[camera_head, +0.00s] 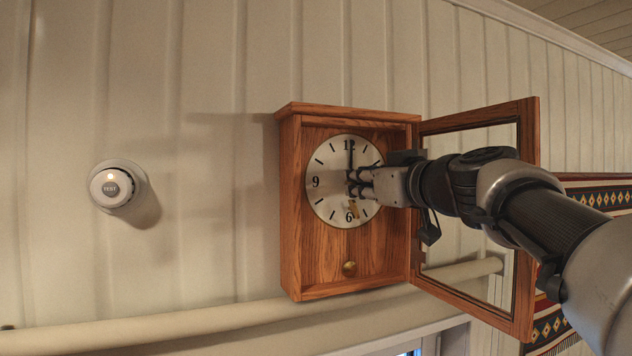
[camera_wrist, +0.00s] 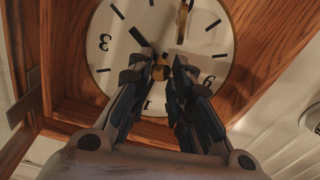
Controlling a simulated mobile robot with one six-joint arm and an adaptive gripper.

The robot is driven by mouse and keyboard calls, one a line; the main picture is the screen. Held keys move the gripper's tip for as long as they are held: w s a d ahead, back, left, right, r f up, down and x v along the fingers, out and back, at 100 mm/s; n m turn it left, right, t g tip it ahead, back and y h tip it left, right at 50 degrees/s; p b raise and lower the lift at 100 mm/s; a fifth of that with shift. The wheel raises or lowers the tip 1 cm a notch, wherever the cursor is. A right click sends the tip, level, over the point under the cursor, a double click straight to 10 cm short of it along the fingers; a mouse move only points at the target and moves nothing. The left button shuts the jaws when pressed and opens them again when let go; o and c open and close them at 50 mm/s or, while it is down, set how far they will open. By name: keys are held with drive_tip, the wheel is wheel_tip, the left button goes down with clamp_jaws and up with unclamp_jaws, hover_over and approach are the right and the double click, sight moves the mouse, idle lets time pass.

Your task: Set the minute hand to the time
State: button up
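The wooden wall clock (camera_head: 290,210) hangs with a pale round dial (camera_head: 325,165). In the head view a dark hand (camera_head: 350,158) points straight up to 12. A brass-coloured piece (camera_head: 357,210) lies near the 6; it also shows at the top of the wrist view (camera_wrist: 182,18). In the wrist view a dark hand (camera_wrist: 138,36) points up-left from near the brass centre (camera_wrist: 161,71). My gripper (camera_head: 357,183) is in front of the dial's centre. Its fingertips (camera_wrist: 158,70) stand apart on either side of the hub. Fingers hide part of the dial; contact is unclear.
The clock's glazed door (camera_head: 530,165) is swung open to the right, with my arm passing in front of it. A brass pendulum bob (camera_head: 349,268) hangs below the dial. A round white wall device (camera_head: 111,188) is at left. A patterned hanging (camera_head: 600,197) is at right.

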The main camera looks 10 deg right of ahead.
clamp_jaws()
drive_tip(key=shift+m, duration=0.4)
drive_tip(key=m+b, duration=0.2)
drive_tip(key=m, duration=0.6)
drive_tip(key=shift+m+b, duration=0.3)
drive_tip(key=shift+m, duration=0.2)
drive_tip(key=o, duration=0.6)
unclamp_jaws()
drive_tip(key=shift+s+d, duration=0.1)
